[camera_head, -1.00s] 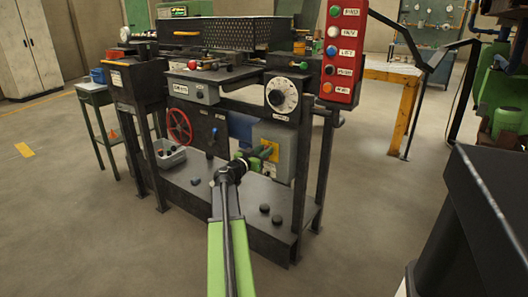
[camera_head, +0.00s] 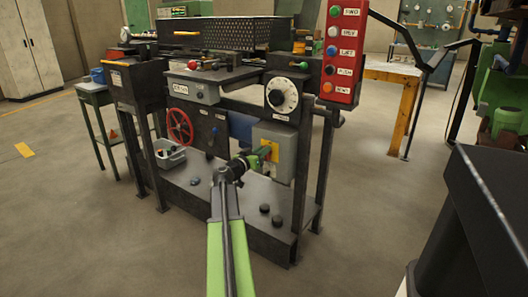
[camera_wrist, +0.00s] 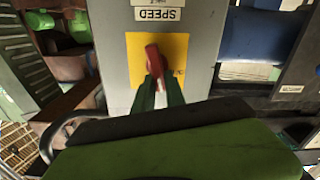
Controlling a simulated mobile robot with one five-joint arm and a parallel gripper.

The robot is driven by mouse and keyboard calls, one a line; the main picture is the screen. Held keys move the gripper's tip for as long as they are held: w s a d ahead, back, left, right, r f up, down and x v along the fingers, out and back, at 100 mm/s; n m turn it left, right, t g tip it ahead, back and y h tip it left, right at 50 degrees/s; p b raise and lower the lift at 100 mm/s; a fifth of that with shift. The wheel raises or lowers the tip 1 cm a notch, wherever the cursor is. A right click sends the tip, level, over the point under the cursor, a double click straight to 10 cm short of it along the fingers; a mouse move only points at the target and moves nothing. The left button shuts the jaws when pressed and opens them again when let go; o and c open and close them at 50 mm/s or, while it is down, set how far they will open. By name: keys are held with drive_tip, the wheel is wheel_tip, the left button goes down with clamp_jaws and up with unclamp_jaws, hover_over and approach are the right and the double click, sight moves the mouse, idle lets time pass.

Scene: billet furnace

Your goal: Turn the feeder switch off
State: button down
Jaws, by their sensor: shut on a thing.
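The switch is a red handle (camera_wrist: 153,62) on a yellow plate (camera_wrist: 176,50), fixed to the front of a grey box (camera_wrist: 205,25). In the wrist view the handle stands nearly upright, leaning slightly left at its top. My gripper (camera_wrist: 158,84) is shut on the handle's lower part with its green fingers. A label reading "SPEED" sits above the plate; lettering at the plate's right edge is mostly hidden. In the head view the grey box (camera_head: 285,160) and yellow plate (camera_head: 272,147) are behind my gripper (camera_head: 263,156), and the handle is too small to make out.
A white dial (camera_head: 283,96) is above the box, and a red button panel (camera_head: 343,52) is at its upper right. A red handwheel (camera_head: 180,127) and a grey bin (camera_head: 170,155) are to the left. Black knobs (camera_head: 265,208) stand on the lower shelf. Dark frame legs flank the box.

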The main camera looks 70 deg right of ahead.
drive_tip(key=shift+w+d+f+n+b, duration=0.1)
drive_tip(key=shift+w+f+n+b, duration=0.2)
drive_tip(key=shift+n, duration=2.2)
drive_tip(key=shift+w+f+n+b, duration=0.15)
drive_tip(key=shift+f+n+b, duration=0.2)
drive_tip(key=shift+n, duration=2.15)
drive_tip(key=shift+w+d+f+n+b, duration=0.1)
drive_tip(key=shift+w+f+n+b, duration=0.2)
drive_tip(key=shift+n, duration=2.2)
drive_tip(key=shift+s, duration=0.1)
drive_tip(key=c, duration=1.4)
unclamp_jaws()
